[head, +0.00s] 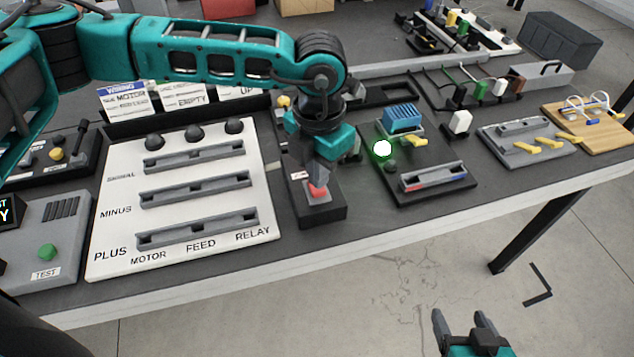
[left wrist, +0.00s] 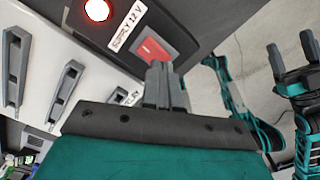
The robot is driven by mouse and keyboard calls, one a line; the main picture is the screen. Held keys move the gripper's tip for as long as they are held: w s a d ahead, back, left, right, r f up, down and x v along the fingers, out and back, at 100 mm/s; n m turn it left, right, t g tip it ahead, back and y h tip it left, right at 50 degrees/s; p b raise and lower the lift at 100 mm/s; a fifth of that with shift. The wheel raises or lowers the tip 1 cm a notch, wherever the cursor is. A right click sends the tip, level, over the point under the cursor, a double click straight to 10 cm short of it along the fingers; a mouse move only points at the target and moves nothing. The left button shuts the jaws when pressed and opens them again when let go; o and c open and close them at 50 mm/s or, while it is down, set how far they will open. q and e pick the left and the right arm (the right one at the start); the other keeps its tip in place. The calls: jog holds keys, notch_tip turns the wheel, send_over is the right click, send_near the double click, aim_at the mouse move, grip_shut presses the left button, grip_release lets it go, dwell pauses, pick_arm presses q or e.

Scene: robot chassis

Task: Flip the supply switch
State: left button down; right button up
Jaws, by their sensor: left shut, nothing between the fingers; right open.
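The supply switch is a red rocker (head: 319,192) on a dark box (head: 322,212) at the front middle of the bench. In the left wrist view the red rocker (left wrist: 150,50) sits beside a label reading 12 V. My left gripper (head: 317,182) points down over the switch, shut and empty. Its fingertips (left wrist: 160,68) overlap the rocker's edge in the left wrist view; I cannot tell if they touch. A lamp with a red rim (left wrist: 97,10) glows on the box. My right gripper (head: 464,322) is open and empty, low in front of the bench.
A white panel (head: 115,215) with grey slotted rails lies left of the switch box. A dark board (head: 440,192) with a green-glowing lamp (head: 382,149) and blue block (head: 402,117) lies to its right. A grey box with a green TEST button (head: 47,251) stands far left.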

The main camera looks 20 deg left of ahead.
pick_arm(q)
jog(key=shift+f+b, duration=0.95)
jog(key=shift+f, duration=0.1)
dwell(0.4)
jog(key=shift+r, duration=0.1)
jog(key=shift+r+p, duration=1.95)
jog(key=shift+r, duration=1.55)
jog(key=shift+f, duration=0.1)
